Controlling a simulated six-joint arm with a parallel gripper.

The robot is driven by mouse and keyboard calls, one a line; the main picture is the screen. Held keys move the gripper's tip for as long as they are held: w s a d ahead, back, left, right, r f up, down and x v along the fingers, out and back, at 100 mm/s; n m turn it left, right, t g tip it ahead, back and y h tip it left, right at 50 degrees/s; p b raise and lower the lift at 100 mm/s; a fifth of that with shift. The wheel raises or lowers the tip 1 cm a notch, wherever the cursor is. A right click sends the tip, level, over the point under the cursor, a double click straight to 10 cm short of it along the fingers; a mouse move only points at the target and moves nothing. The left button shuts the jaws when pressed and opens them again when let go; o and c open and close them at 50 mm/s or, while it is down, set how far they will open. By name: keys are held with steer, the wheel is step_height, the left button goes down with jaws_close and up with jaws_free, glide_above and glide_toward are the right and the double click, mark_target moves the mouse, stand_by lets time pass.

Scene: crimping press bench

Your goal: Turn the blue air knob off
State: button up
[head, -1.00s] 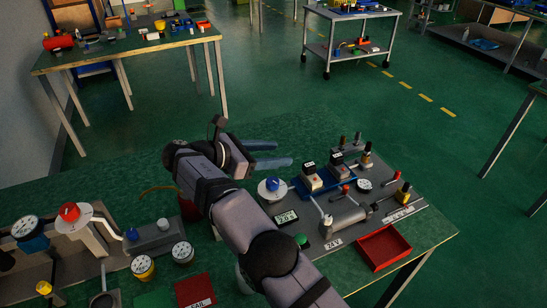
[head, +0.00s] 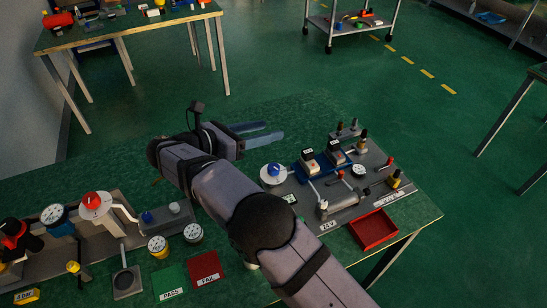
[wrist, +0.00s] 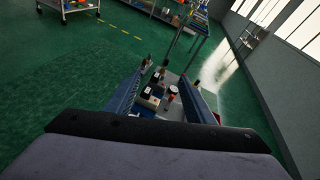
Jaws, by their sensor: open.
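In the head view, a small blue knob (head: 147,217) sits on a grey block at the left part of the near bench. A white disc dial (head: 273,172) with a blue knob at its centre stands at the left end of the right-hand panel. I cannot tell from the labels which one is the air knob. My gripper (head: 275,129) is open and empty, its two blue fingers pointing right above the bench's far side, beyond the white dial and apart from it. In the wrist view, the open fingers (wrist: 161,74) frame part of the right-hand panel's fittings.
Green PASS (head: 171,283) and red FAIL (head: 206,267) mats lie in front. A red tray (head: 374,230) is at right. My arm crosses the bench's middle.

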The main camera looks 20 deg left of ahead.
step_height(320, 180, down, 10)
steer(key=s+d+n+t+y, duration=0.2)
steer(key=d+n+y, duration=0.1)
steer(key=n+y, duration=0.15)
steer(key=m+g+y, duration=0.1)
steer(key=m+y, duration=0.1)
glide_toward(272, 168)
steer(key=x, duration=0.3)
steer(key=shift+w+f+p, duration=0.1)
steer(key=shift+w+p, duration=0.15)
steer(key=shift+p, duration=0.15)
steer(key=shift+p+x, duration=1.05)
steer(key=shift+x, duration=2.6)
steer(key=shift+d, duration=0.1)
steer(key=c, duration=1.1)
steer(key=shift+o, duration=0.2)
steer(key=shift+h, duration=0.25)
